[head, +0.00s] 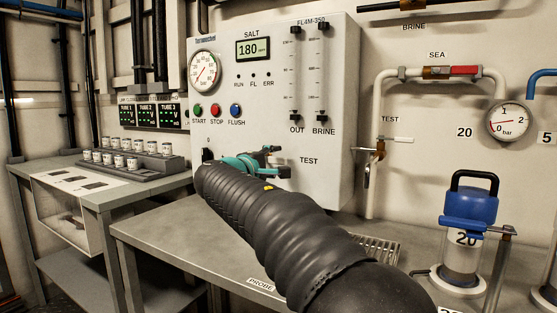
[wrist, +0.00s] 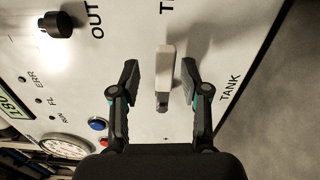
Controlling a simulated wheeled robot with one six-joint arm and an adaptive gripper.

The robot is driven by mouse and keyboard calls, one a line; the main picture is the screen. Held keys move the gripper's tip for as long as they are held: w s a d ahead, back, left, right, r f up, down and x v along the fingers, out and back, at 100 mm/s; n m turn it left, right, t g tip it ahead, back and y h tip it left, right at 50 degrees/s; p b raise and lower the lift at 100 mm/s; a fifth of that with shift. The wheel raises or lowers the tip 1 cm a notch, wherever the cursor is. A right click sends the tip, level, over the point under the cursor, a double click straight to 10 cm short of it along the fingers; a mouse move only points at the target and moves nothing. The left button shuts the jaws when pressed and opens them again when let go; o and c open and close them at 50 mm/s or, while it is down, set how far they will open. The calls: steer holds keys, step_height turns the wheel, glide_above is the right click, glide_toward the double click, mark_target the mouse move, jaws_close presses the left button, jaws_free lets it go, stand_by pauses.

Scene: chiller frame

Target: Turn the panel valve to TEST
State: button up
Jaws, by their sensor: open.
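The panel valve's pale lever (wrist: 165,66) stands out from the white panel (wrist: 125,25) in the wrist view. Its long axis runs up the picture, in line with a cut-off label starting with T; a darker end shows at the bottom. The TANK label (wrist: 231,87) is to its right. My gripper (wrist: 160,80) is open, one finger on each side of the lever, with gaps visible on both sides. In the head view my gripper (head: 276,161) is at the panel, left of the TEST label (head: 309,160), and hides the lever.
Above the valve are the START, STOP and FLUSH buttons (head: 236,110) and the OUT and BRINE knobs (head: 323,116). A grey bench (head: 150,238) lies below the panel. A blue-topped cylinder (head: 467,215) stands right, and a rack of cups (head: 133,170) left.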

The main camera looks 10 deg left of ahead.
steer(key=v, duration=0.9)
steer(key=shift+s, duration=0.3)
